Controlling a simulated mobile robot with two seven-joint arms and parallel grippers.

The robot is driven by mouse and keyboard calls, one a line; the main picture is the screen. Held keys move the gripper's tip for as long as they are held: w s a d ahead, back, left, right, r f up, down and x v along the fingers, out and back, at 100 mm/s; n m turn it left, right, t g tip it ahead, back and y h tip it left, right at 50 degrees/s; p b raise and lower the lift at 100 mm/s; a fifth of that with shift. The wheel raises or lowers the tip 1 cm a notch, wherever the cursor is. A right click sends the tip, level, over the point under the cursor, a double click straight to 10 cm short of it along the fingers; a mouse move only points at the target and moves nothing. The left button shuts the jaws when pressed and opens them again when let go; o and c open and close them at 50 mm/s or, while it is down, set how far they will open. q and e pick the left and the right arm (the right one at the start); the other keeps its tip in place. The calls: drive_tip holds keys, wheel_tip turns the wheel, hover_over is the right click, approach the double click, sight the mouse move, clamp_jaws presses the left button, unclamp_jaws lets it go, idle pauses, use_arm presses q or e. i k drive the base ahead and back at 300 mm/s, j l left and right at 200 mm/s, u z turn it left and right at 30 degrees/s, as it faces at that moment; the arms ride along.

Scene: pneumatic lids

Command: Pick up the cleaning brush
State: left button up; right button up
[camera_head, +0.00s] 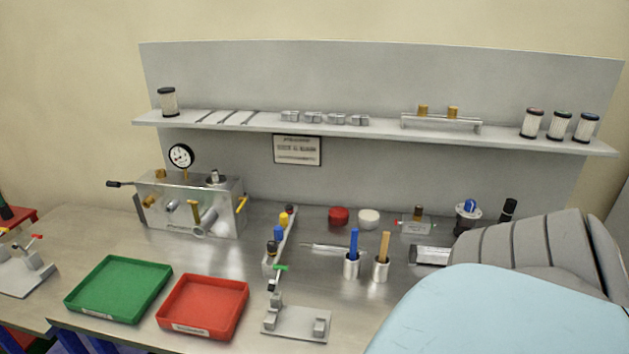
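Two metal cups stand on the steel table, each with an upright handle. One holds a blue handle (354,244), the other a tan handle (384,247). The lower ends are hidden inside the cups, so I cannot tell which one is the cleaning brush, or whether either is. A thin pale tool (332,247) lies flat behind the cups. Neither of my grippers shows in the head view.
A green tray (118,288) and a red tray (203,305) sit empty at the front left. A small metal stand (297,322) is in front of the cups. A metal box with a gauge (190,205) stands behind the trays. The table's lower right is hidden.

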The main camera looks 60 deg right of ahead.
sight(355, 231)
drive_tip(key=i+j+z, duration=0.35)
drive_tip(key=i+j, duration=0.6)
drive_tip(key=z, duration=1.8)
